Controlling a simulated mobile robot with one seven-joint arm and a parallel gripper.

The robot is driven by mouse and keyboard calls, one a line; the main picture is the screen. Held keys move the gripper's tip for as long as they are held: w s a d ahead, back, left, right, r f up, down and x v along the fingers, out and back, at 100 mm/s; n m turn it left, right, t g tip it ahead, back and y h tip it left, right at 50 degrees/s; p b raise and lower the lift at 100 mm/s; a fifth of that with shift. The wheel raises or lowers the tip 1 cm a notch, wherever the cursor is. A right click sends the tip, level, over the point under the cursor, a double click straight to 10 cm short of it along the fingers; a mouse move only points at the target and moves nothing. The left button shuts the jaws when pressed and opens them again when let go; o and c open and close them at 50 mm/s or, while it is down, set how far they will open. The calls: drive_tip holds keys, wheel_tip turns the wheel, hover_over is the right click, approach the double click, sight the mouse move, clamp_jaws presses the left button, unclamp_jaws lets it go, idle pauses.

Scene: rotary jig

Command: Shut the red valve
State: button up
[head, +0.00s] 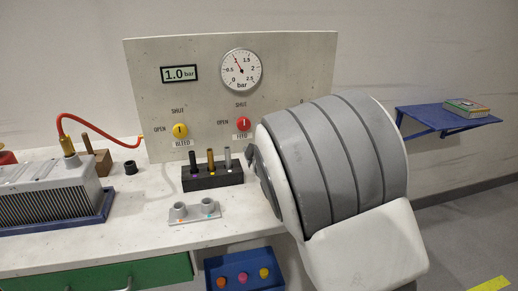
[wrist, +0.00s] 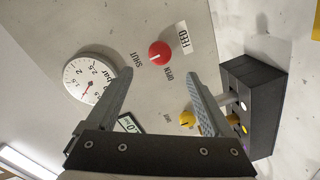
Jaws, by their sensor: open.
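The red valve (head: 243,124) is a round knob on the upright panel, labelled FEED, with SHUT above it and OPEN to its left in the head view. Its small white mark looks roughly upright there, towards SHUT, but it is too small to be sure. In the wrist view the red valve (wrist: 160,54) lies ahead of my gripper (wrist: 160,80), roughly centred between the fingers. My gripper is open and empty, apart from the knob. In the head view my arm hides the gripper.
The yellow BLEED knob (head: 180,130) is left of the red valve. The dial gauge (head: 241,69) and display (head: 179,74), reading 1.0 bar, are above. A dark block with pegs (head: 212,176) stands in front of the panel. A grey two-cup fixture (head: 194,211) lies nearer.

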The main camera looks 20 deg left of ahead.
drive_tip(key=v, duration=0.6)
drive_tip(key=shift+s, duration=0.1)
drive_tip(key=s+d+r+m+g+h, duration=0.1)
drive_tip(key=s+d+m+h, duration=0.1)
drive_tip(key=d+m, duration=0.35)
drive_tip(key=s+d+r+m+g+h, duration=0.1)
drive_tip(key=s+d+m+h, duration=0.15)
drive_tip(key=d, duration=0.65)
drive_tip(key=s+d+r+m+g+h, duration=0.1)
drive_tip(key=s+d+m+g+h, duration=0.15)
drive_tip(key=d, duration=0.45)
drive_tip(key=s+d+f+m+g+h, duration=0.15)
drive_tip(key=s+d+m, duration=0.35)
drive_tip(key=s, duration=0.7)
drive_tip(key=s+d+m+g+h, duration=0.1)
drive_tip(key=s+d+m+g, duration=0.25)
drive_tip(key=s+d, duration=0.6)
wheel_tip(320, 180, up, 17)
drive_tip(key=s+a+p, duration=0.1)
drive_tip(key=a+p, duration=0.1)
drive_tip(key=p, duration=1.5)
drive_tip(key=shift+s+a+f, duration=0.25)
drive_tip(key=shift+s+a, duration=0.05)
drive_tip(key=shift+a, duration=0.05)
